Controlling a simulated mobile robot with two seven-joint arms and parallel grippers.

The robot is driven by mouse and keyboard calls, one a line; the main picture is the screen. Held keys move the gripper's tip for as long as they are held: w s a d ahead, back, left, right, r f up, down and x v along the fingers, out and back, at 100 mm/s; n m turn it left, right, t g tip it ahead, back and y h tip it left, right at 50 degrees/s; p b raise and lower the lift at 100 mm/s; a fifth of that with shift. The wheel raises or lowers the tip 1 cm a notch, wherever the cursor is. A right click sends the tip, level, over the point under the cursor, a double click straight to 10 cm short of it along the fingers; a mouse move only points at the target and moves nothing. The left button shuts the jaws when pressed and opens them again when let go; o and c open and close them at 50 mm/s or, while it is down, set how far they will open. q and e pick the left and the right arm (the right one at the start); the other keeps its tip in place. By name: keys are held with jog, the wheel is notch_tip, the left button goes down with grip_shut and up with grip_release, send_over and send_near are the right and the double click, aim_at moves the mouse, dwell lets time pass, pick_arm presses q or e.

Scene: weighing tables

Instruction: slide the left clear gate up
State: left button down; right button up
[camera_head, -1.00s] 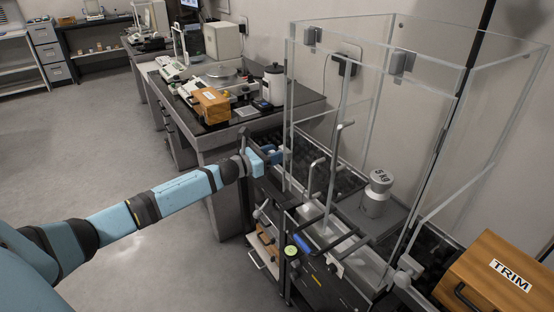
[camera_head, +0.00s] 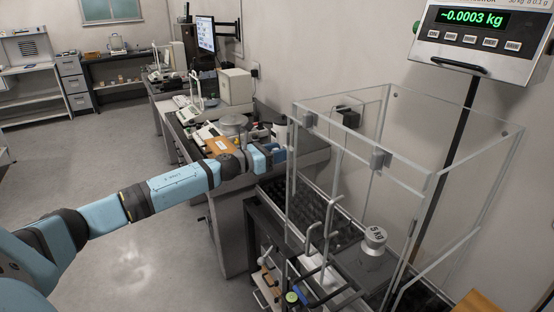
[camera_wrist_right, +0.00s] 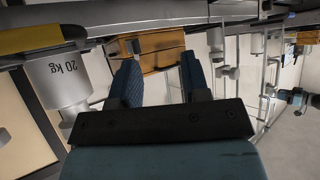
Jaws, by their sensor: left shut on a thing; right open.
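The tall clear enclosure (camera_head: 432,183) stands at right in the head view, with grey blocks on its top edges. Its left clear gate is transparent, so the pane's edges are hard to separate from the frame. My left gripper (camera_head: 278,154) is at the enclosure's left side, below its top edge, shut on a part of the left gate. The gripped part itself is hidden by the fingers. My right gripper (camera_wrist_right: 162,78) is open and empty in the right wrist view, its two dark blue fingers apart.
A 5 kg weight (camera_head: 374,240) stands inside the enclosure. A display (camera_head: 475,30) reads about 0.0003 kg. Bent bar handles (camera_head: 328,215) stand at the front. A 20 kg weight (camera_wrist_right: 62,80) and a wooden box (camera_wrist_right: 152,48) show near my right gripper. Open floor lies at left.

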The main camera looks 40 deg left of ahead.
pick_arm(q)
jog(key=shift+r, duration=0.75)
jog(key=c, duration=1.1)
grip_release()
jog(key=shift+w+a, duration=0.1)
jog(key=shift+o, duration=0.2)
jog(key=shift+s, duration=0.35)
jog(key=b+v, duration=0.3)
jog(key=v, duration=1)
